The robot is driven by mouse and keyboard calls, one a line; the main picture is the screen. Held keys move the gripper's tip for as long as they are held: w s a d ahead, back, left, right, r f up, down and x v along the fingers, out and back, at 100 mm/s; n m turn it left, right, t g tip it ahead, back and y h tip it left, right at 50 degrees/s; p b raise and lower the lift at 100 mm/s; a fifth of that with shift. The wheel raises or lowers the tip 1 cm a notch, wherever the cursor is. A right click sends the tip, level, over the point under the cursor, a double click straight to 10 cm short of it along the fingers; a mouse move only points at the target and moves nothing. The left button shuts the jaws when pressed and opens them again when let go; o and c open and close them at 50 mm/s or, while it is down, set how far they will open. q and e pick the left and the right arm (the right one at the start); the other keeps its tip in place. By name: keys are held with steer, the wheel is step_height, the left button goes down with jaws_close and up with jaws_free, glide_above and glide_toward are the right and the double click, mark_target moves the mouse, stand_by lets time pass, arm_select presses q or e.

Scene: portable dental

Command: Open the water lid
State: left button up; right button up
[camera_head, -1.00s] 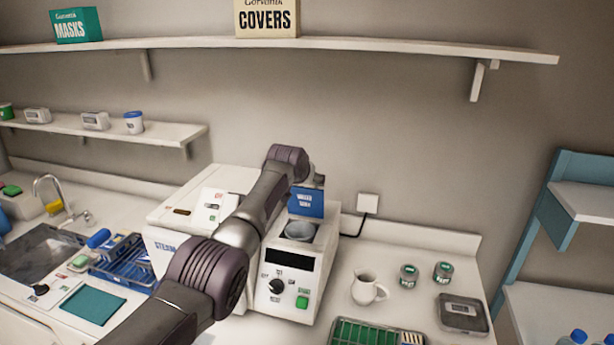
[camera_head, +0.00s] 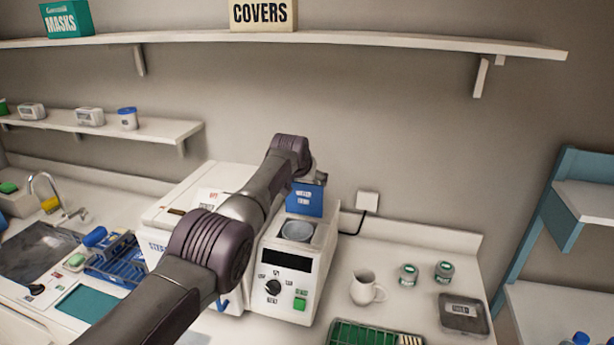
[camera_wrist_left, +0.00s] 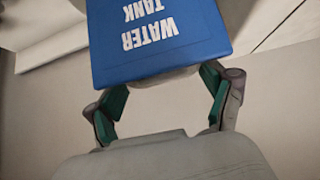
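The blue water tank lid (camera_head: 304,199) stands raised at the back of the white steam machine (camera_head: 285,262). The round grey tank opening (camera_head: 298,230) shows uncovered in front of it. In the left wrist view the lid (camera_wrist_left: 155,38) lies just ahead of my left gripper (camera_wrist_left: 160,100), its lettering upside down. The two green-padded fingers are spread apart, with nothing gripped between them. The fingertips are close to the lid's edge; I cannot tell if they touch it. In the head view the left gripper is mostly hidden behind the lid and my wrist. My right gripper is not in view.
A white jug (camera_head: 364,289), two small jars and a grey case (camera_head: 463,313) stand on the counter to the right. A green tray (camera_head: 362,335) is at the front. A long shelf (camera_head: 350,45) runs above. A blue rack (camera_head: 82,268) is at left.

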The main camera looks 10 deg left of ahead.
arm_select(q)
steer(key=shift+r, duration=0.2)
steer(key=shift+r, duration=0.1)
steer(key=v, duration=1.1)
steer(key=shift+s+r, duration=0.2)
steer(key=shift+s, duration=0.1)
